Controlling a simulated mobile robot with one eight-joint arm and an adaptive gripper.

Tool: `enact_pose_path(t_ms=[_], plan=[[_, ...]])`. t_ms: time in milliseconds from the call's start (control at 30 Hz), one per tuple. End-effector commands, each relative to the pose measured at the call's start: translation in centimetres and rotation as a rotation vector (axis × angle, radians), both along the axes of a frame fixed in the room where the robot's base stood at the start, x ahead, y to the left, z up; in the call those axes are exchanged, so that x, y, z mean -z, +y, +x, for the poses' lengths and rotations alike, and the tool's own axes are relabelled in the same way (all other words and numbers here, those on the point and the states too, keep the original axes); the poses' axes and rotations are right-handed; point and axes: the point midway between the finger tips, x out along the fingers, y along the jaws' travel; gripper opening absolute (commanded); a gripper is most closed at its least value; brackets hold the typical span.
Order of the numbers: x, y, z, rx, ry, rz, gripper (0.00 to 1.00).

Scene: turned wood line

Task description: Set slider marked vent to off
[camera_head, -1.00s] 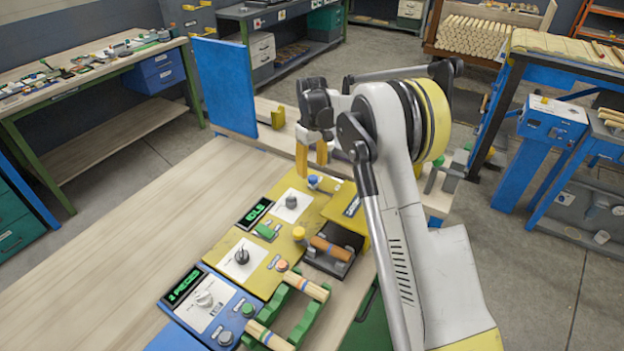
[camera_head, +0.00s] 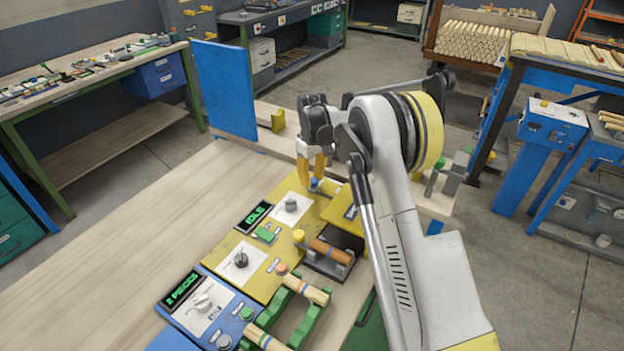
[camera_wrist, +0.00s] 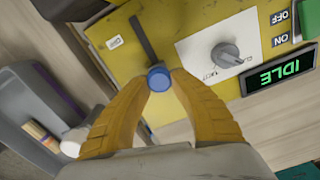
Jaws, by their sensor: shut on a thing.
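The slider has a round blue knob (camera_wrist: 158,79) at one end of a dark slot (camera_wrist: 142,38) in a yellow panel (camera_wrist: 100,35). A small white label (camera_wrist: 114,42) lies beside the slot; its text is too small to read. My gripper (camera_wrist: 160,84) has its yellow fingers closed around the blue knob, one on each side. In the head view my gripper (camera_head: 315,174) is low over the far end of the yellow panel, and the knob is partly hidden by the fingers.
A grey rotary knob (camera_wrist: 225,56) on a white plate and a display reading IDLE (camera_wrist: 280,74) sit close to the slider. A grey bin (camera_wrist: 35,115) lies on the other side. In the head view a yellow button (camera_head: 298,236) and a wooden roller (camera_head: 330,251) stand nearer.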

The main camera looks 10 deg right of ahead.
Motion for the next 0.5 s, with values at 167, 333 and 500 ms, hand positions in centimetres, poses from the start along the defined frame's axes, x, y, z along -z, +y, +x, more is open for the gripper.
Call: enact_pose_path(t_ms=[167, 333, 500], plan=[[0.1, -1.5, -1.4, 0.002, 0.001, 0.0, 0.0], [0.1, -4.0, -4.0, 0.002, 0.001, 0.0, 0.0], [0.1, -5.2, -5.2, 0.001, 0.001, 0.0, 0.0]])
